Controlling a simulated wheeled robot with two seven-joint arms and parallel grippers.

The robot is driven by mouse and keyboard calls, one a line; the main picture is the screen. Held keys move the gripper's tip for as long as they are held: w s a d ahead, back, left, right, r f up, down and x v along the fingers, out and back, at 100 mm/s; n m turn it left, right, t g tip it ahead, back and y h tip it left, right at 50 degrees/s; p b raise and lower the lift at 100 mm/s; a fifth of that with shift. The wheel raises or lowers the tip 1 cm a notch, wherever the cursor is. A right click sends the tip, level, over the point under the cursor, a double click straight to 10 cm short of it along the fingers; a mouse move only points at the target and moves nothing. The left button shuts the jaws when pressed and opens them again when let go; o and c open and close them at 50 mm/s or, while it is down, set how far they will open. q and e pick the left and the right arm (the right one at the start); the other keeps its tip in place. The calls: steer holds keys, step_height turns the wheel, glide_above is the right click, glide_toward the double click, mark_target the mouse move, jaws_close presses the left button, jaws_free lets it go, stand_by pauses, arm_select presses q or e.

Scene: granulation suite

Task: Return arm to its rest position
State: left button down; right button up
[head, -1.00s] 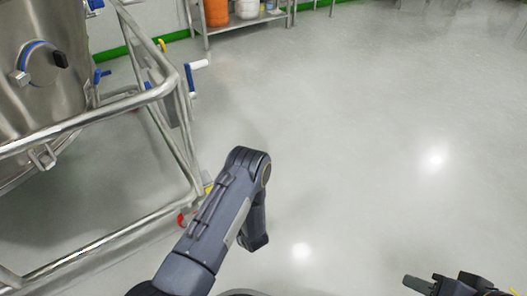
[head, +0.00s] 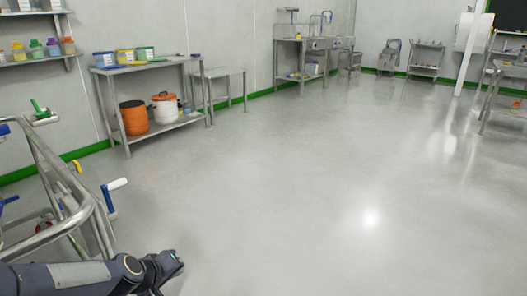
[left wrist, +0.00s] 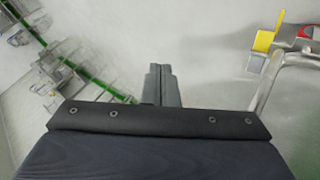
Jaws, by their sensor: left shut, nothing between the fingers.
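My left arm comes in low at the left of the head view. Its dark jointed far end, with my left gripper (head: 172,264), is near the bottom edge, above bare floor and to the right of a metal frame. In the left wrist view the two grey fingers (left wrist: 158,72) lie together with nothing between them. My right arm and gripper are not in view.
A tubular steel frame (head: 72,222) with a blue-and-white handle (head: 112,194) stands close at the left. A shelf table (head: 185,122) holds orange and white tubs (head: 134,118). Benches and carts line the back wall. The floor at the middle and right is clear.

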arm_select(q)
steer(key=s+d+r+m+h, duration=0.25)
steer(key=s+r, duration=0.55)
steer(key=s, duration=0.4)
steer(key=s+m+g+y, duration=0.15)
steer(key=s+m, duration=0.25)
steer(key=s, duration=1)
step_height(320, 180, up, 38)
steer(key=g+p, duration=0.1)
steer(key=p, duration=3.7)
steer(key=shift+w+a+p, duration=0.35)
steer(key=shift+f+n, duration=0.1)
steer(key=shift+n, duration=0.15)
